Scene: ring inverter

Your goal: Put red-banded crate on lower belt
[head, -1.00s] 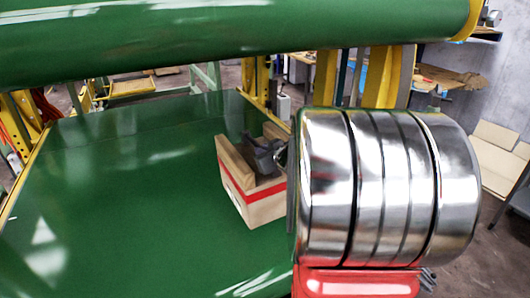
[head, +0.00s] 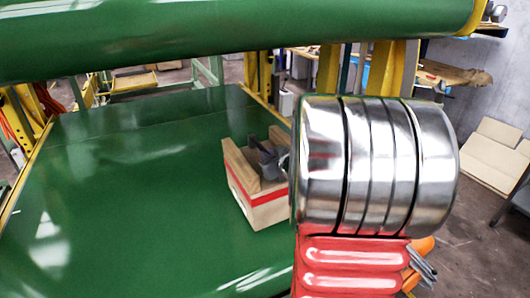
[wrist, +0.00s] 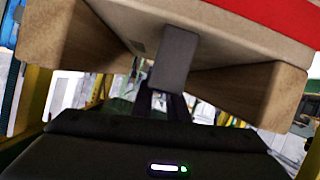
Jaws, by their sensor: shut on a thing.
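The red-banded crate (head: 264,212) is a small wooden box with a red stripe round its side. My arm hides the crate's right end.
A green upper belt (head: 200,42) spans the top of the head view, above the lower belt. Yellow posts (head: 385,70) stand behind my arm. The lower belt's visible surface is clear to the left of the crate.

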